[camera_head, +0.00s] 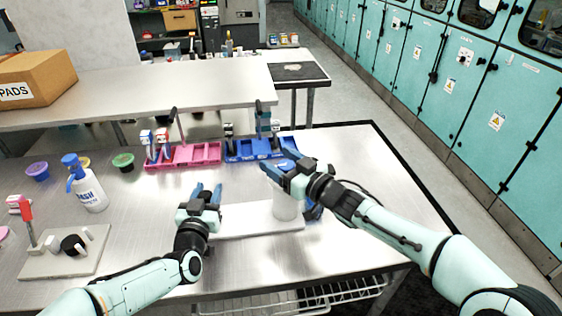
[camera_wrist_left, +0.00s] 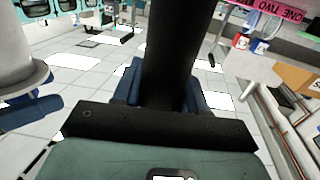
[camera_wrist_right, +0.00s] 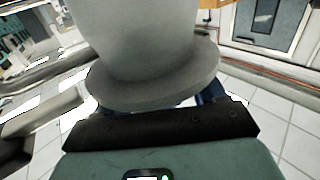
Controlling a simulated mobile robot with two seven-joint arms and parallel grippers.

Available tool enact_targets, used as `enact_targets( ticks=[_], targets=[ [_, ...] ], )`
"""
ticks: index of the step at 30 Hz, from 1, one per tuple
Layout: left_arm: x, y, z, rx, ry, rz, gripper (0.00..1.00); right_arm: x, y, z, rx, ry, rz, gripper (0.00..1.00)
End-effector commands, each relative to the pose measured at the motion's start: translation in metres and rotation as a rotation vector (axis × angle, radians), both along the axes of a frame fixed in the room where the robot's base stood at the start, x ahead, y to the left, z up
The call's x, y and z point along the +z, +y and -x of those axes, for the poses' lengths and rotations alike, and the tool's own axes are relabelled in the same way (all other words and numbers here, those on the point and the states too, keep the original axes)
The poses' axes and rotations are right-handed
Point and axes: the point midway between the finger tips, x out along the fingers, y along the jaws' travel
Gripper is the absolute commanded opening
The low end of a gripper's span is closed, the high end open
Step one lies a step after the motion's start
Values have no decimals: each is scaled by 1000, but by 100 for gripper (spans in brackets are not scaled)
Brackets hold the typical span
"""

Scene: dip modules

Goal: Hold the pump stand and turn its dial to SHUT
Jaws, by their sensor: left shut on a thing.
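The pump stand (camera_head: 245,222) is a white base plate lying on the steel table, with a pale grey-white round body (camera_head: 286,207) at its right end. A blue top shows on the body, partly hidden by my right gripper (camera_head: 280,160). That gripper is open, its blue fingers apart at the top of the body. The grey body with its wide flange (camera_wrist_right: 150,85) fills the right wrist view. My left gripper (camera_head: 207,192) is at the plate's left end, shut on a black post (camera_wrist_left: 172,55), seen in the left wrist view. I cannot read the dial's setting.
A pink rack (camera_head: 185,155) and a blue rack (camera_head: 255,150) stand behind the stand. The table's right side is clear.

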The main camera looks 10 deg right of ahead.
Motion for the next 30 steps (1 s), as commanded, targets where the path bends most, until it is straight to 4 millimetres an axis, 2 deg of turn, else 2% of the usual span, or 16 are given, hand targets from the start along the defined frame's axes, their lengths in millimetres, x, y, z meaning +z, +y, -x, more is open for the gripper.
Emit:
enact_targets(
  ticks=[4, 8, 21, 30],
  targets=[
    [-1, 1, 0, 2, 2, 3, 0, -1, -2, 2, -1, 2, 1, 69],
    [-1, 1, 0, 2, 2, 4, 0, 0, -11, 14, -3, 1, 3, 69],
    [0, 0, 0, 2, 1, 4, 0, 0, -62, 85, -3, 0, 2, 69],
    [0, 0, 0, 1, 0, 4, 0, 0, -71, 98, 0, 1, -1, 69]
  ],
)
